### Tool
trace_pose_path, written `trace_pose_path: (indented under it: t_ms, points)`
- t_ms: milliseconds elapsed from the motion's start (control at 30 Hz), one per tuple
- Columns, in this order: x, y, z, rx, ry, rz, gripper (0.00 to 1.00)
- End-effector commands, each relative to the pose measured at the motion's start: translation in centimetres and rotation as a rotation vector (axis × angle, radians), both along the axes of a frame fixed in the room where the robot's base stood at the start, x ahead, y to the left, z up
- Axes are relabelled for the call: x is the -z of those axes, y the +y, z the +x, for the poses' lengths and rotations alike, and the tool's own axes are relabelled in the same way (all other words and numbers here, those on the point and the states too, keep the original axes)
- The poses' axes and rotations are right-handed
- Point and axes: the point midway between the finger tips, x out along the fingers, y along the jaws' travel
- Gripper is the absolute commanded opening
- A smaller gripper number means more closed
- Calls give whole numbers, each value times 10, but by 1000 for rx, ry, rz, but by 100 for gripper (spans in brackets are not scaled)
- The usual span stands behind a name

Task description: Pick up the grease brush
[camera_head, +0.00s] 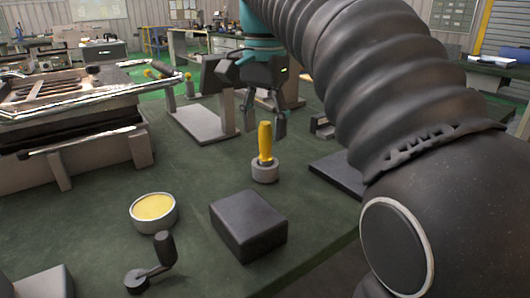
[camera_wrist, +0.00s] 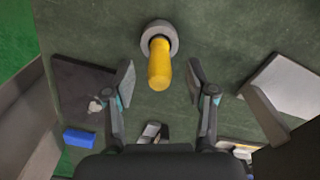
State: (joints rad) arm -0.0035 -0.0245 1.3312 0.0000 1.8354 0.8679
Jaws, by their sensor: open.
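The grease brush (camera_head: 265,142) has a yellow handle and stands upright in a round grey holder (camera_head: 264,172) on the green table. It also shows in the wrist view (camera_wrist: 159,64), with its handle pointing toward the camera and its lower end in the grey ring (camera_wrist: 158,33). My gripper (camera_head: 263,130) is open and empty. In the head view it is above and around the height of the handle, behind it. In the wrist view my gripper (camera_wrist: 161,84) has one finger on each side of the handle, with a gap on both sides. The bristles are hidden.
A tin of yellow grease (camera_head: 153,208), a dark block (camera_head: 248,224) and a crank handle (camera_head: 151,266) lie nearer on the table (camera_head: 200,185). A grey bracket (camera_head: 205,120) stands behind left. A dark flat plate (camera_head: 340,172) lies to the right.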

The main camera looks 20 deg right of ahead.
Motion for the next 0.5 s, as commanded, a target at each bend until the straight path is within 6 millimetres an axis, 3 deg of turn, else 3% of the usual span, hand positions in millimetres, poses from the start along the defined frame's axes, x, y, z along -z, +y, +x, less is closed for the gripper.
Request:
trace_pose_path:
  t_ms: [500]
  points:
    - [52, -1, 0, 0, 0, 0, 56]
